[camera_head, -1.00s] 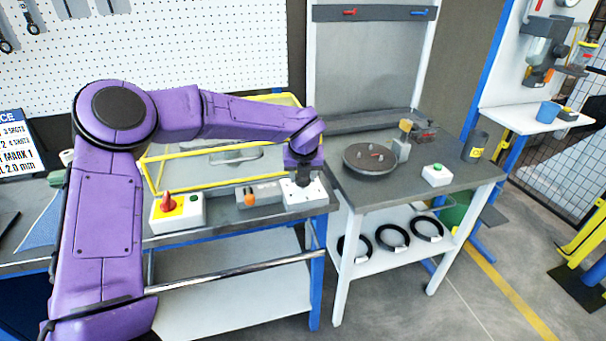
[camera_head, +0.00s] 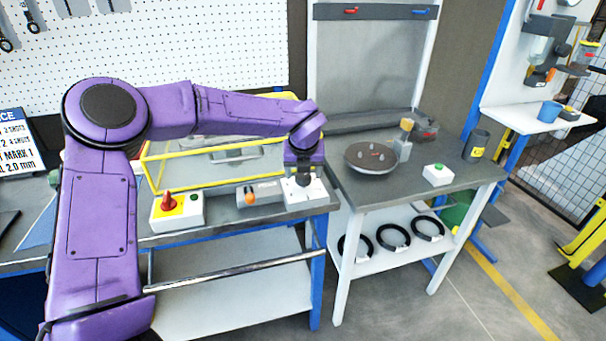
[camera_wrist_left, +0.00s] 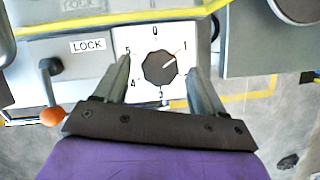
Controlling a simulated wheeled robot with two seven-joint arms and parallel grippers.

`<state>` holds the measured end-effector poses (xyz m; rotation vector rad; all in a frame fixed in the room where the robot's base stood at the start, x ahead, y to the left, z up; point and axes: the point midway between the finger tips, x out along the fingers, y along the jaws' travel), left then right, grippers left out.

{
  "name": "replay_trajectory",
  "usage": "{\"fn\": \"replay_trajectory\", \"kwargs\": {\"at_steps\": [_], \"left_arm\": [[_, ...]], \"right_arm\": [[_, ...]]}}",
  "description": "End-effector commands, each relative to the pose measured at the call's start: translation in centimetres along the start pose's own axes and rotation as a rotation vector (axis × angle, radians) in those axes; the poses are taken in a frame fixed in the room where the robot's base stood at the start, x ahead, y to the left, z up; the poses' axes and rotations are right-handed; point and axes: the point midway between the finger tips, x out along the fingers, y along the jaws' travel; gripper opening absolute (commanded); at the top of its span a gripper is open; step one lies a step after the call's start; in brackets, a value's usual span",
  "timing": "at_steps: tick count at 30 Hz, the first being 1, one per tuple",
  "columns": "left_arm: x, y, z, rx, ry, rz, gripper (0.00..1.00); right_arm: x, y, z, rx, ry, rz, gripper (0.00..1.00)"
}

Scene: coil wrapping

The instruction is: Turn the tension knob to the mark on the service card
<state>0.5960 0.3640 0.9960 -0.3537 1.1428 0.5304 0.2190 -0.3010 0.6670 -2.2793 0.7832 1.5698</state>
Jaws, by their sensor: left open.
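The tension knob (camera_wrist_left: 159,68) is a dark, many-sided dial on a white plate (camera_wrist_left: 148,92) with numbers around it. Its light pointer line is toward the 1, at upper right. My left gripper (camera_wrist_left: 161,70) is open, with one finger on each side of the knob; I cannot tell whether they touch it. In the head view my left gripper (camera_head: 303,181) is low over the white plate (camera_head: 318,192) and hides the knob. The service card (camera_head: 14,147) is at the left edge, cut off; "MARK 1" and "2.0 mm" are readable.
An orange-tipped lever (camera_head: 250,198) by a LOCK label (camera_wrist_left: 88,45) and a red-handled switch box (camera_head: 176,212) stand left of the plate. A yellow-framed guard (camera_head: 160,165) is behind. A round turntable (camera_head: 370,158) is on the right bench.

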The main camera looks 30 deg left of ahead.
Motion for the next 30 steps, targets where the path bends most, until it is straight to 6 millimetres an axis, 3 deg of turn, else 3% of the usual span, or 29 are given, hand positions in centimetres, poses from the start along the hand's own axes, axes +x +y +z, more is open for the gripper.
{"fn": "replay_trajectory", "kwargs": {"at_steps": [6,12,30], "left_arm": [[-5.2,0.0,0.0,-0.002,-0.005,-0.004,0.7],[-8.4,0.1,0.0,-0.001,-0.002,-0.001,0.7],[-9.0,0.1,0.0,-0.001,0.0,-0.001,0.7]], "right_arm": [[1.1,-0.1,0.5,0.0,0.0,0.0,0.43],[1.4,-0.1,0.6,0.0,0.0,0.0,0.43],[1.4,-0.1,0.6,0.0,0.0,0.0,0.43]]}}
